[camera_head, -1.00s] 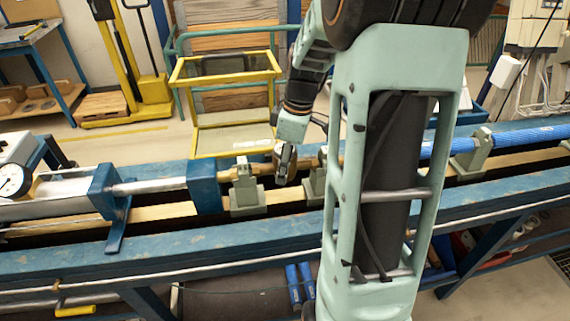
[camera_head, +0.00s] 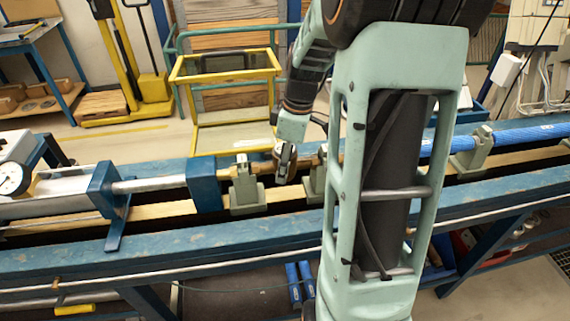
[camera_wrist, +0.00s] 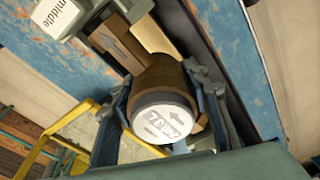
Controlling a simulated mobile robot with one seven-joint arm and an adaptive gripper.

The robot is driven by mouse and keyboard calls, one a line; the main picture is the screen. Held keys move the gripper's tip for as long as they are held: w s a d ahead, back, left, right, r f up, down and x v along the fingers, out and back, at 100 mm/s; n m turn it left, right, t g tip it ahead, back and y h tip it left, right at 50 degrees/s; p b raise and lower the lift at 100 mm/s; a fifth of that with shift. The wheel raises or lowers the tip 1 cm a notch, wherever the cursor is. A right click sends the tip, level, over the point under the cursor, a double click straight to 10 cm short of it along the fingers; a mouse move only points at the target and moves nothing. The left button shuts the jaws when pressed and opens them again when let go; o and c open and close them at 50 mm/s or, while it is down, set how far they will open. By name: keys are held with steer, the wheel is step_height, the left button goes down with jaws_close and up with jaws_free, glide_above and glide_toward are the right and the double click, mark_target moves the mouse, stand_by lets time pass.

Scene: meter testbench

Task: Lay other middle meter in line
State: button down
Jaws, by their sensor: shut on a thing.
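In the wrist view my gripper (camera_wrist: 165,115) is shut on a brass-brown meter (camera_wrist: 163,80), with one finger on each side of its round body. The meter has a pale round face (camera_wrist: 163,121) with arrow marks and lettering. In the head view my gripper (camera_head: 284,172) is over the bench line between two grey-green supports, the left one (camera_head: 246,190) and the right one (camera_head: 314,180). A small part of the meter shows there, the rest hidden by my gripper. I cannot tell whether the meter touches the supports. A label reading "middle" (camera_wrist: 58,12) shows at the wrist view's top left.
The blue bench (camera_head: 200,247) runs across the view. A blue clamp block (camera_head: 204,184) with a metal rod stands left of the supports. A blue pipe (camera_head: 520,136) lies to the right. A yellow-framed cart (camera_head: 226,75) stands behind the bench. My arm hides part of the line.

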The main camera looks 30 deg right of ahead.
stand_by(0.3)
steer(key=c, duration=1)
jaws_free()
steer(key=shift+f, duration=0.1)
steer(key=shift+r+p, duration=3.9)
steer(key=shift+r, duration=1.6)
